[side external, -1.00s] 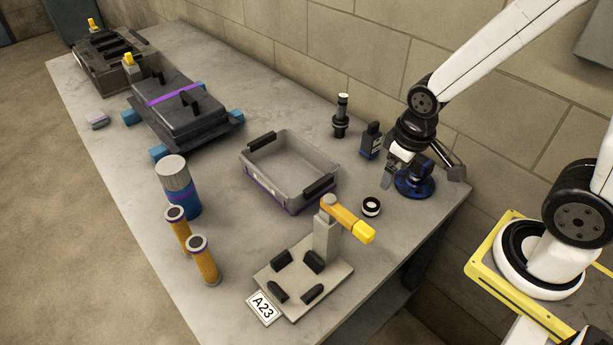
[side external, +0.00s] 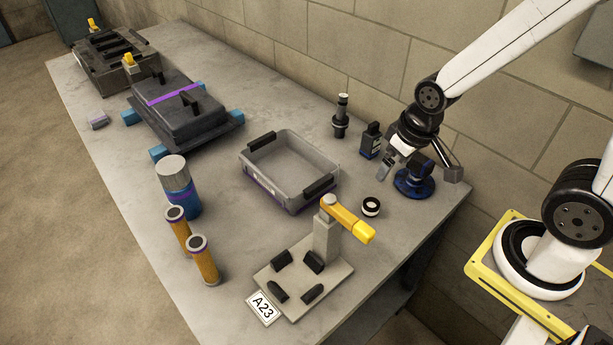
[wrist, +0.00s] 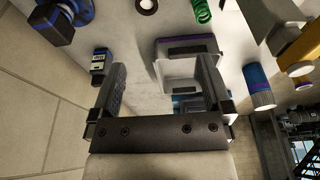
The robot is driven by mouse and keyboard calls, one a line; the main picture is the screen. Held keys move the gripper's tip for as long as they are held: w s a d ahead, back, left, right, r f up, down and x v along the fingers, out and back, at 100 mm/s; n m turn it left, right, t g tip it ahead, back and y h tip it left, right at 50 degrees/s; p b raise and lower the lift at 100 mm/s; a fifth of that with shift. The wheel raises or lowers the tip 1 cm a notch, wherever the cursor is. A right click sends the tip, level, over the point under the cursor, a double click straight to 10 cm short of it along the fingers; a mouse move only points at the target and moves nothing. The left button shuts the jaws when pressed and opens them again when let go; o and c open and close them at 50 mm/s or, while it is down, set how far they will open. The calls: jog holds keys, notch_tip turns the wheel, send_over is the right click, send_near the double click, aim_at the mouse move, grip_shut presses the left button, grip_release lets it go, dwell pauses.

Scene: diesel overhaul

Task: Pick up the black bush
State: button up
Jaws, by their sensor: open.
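The black bush (side external: 371,207) is a short ring with a pale top face. It sits on the bench between the grey tray and the blue round fixture in the side view. In the wrist view a dark ring (wrist: 147,6), apparently the same bush, shows at the top edge, partly cut off. My gripper (side external: 420,170) is open and empty, above the bench near the blue fixture, up and to the right of the bush and apart from it. In the wrist view my gripper's two fingers (wrist: 162,70) stand wide apart with nothing held between them.
The grey tray (side external: 290,198) and a post with a yellow arm (side external: 347,222) flank the bush. A green spring (wrist: 203,11) shows in the wrist view.

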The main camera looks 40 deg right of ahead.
dwell(0.4)
jog(key=d+f+m+y, duration=0.1)
jog(key=f+m+y, duration=0.2)
jog(key=m, duration=0.3)
jog(key=s+d+f+m+y, duration=0.1)
jog(key=d+f+m+y, duration=0.1)
jog(key=f+m+y, duration=0.2)
jog(key=d+f+m+y, duration=0.2)
jog(key=f+m, duration=0.3)
jog(key=m, duration=0.3)
jog(key=shift+s+f+g+y, duration=0.15)
jog(key=shift+s+g+y, duration=0.25)
jog(key=shift+y, duration=0.3)
jog(key=d+f+m+t, duration=0.1)
jog(key=m, duration=0.1)
jog(key=w+d+m+t, duration=0.1)
jog(key=t, duration=0.1)
jog(key=d+f+m+t, duration=0.1)
jog(key=m, duration=0.1)
jog(key=shift+w+d+f+m+t+y, duration=0.1)
jog(key=shift+w+f+m+t+y, duration=0.2)
jog(key=shift+w+t+y, duration=0.1)
jog(key=shift+w+d+f+m+t, duration=0.15)
jog(key=shift+d+f+m+t, duration=0.25)
jog(key=shift+d+m+t, duration=0.3)
jog(key=shift+a, duration=0.1)
jog(key=shift+a, duration=0.1)
